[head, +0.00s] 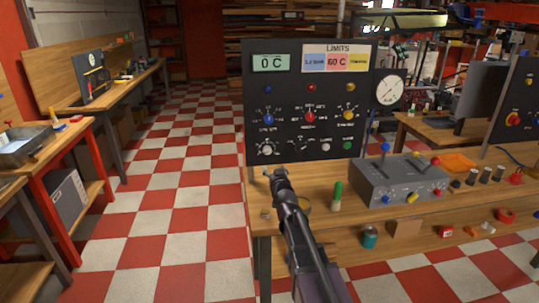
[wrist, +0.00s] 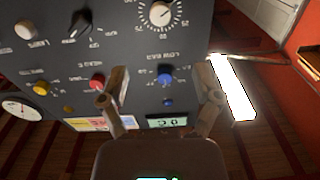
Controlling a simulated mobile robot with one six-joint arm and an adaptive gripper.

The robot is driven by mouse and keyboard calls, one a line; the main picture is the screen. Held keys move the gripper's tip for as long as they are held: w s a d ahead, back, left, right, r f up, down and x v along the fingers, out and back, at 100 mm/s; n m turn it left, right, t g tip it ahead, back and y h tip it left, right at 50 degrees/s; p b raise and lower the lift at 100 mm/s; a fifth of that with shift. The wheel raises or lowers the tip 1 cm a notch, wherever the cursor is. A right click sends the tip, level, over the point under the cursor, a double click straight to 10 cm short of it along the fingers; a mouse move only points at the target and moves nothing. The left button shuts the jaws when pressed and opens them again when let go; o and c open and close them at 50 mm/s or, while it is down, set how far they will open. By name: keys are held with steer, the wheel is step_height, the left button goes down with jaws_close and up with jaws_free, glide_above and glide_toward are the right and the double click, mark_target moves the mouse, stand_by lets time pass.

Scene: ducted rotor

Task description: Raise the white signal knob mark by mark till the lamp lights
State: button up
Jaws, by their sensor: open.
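The white knob (head: 267,148) with a ring of scale marks sits at the lower left of the black panel (head: 283,118). In the wrist view, which is upside down, the white knob (wrist: 160,14) shows at the top edge. My gripper (head: 279,174) is below it in the head view. In the wrist view my gripper (wrist: 164,90) is open and empty, its fingers either side of the blue knob (wrist: 165,77) in the picture and apart from the white knob. Blue (head: 267,89), red (head: 311,87) and yellow (head: 350,87) round lamps look dim.
The display (head: 271,63) reads 0 C. Red (head: 310,116) and yellow (head: 348,115) knobs and small switches are close by. A green-capped object (head: 337,196) and a grey control box (head: 399,181) stand on the bench to the right. The checkered floor at left is clear.

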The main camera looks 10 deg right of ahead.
mark_target(269, 151)
steer(key=shift+w, duration=0.1)
steer(key=w, duration=1.3)
steer(key=shift+w, duration=0.3)
jaws_close()
steer(key=shift+d, duration=0.15)
